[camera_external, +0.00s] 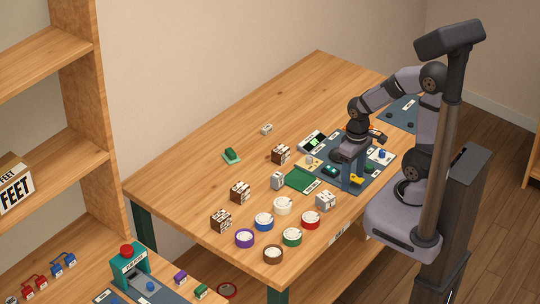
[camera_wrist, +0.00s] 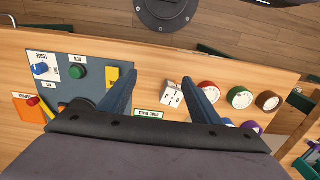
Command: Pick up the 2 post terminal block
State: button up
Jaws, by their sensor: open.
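My gripper (camera_external: 353,184) is open and empty over the dark blue panel; in the wrist view its two blue fingers (camera_wrist: 159,76) are spread wide. A white block (camera_wrist: 172,95) with small dark marks on top shows between the fingers, closer to the right one. It appears to be the grey-white block (camera_external: 326,201) beside the red roll in the external view. Two more pale blocks, one in the middle (camera_external: 278,180) and one farther back (camera_external: 266,129), stand on the table. The labels are too small to tell which is the 2 post terminal block.
The wooden table (camera_external: 200,170) also holds brown-and-white blocks (camera_external: 240,191) and coloured rolls, including a red one (camera_external: 310,220) near the white block. The dark blue panel (camera_external: 375,180) carries buttons and a yellow part (camera_wrist: 113,77). The table's back left is mostly clear.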

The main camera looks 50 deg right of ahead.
notch_tip(320, 180, up, 5)
jog(key=w+d+t+b, duration=0.1)
jog(key=w+d+t, duration=0.35)
jog(key=w, duration=0.85)
jog(key=w+d+t+b, duration=0.2)
jog(key=w+d+t, duration=0.3)
jog(key=w, duration=0.7)
jog(key=w+d+t+b, duration=0.1)
jog(key=w+d+t, duration=0.2)
jog(key=w+d, duration=0.7)
send_near(267, 127)
jog(key=shift+w+r, duration=0.1)
jog(key=shift+w, duration=0.3)
jog(key=shift+f, duration=0.4)
jog(key=shift+p+x, duration=0.3)
jog(key=shift+x, duration=0.8)
jog(key=shift+w, duration=0.1)
jog(key=shift+p+x, duration=0.85)
jog(key=shift+x, duration=1.6)
jog(key=shift+c, duration=0.6)
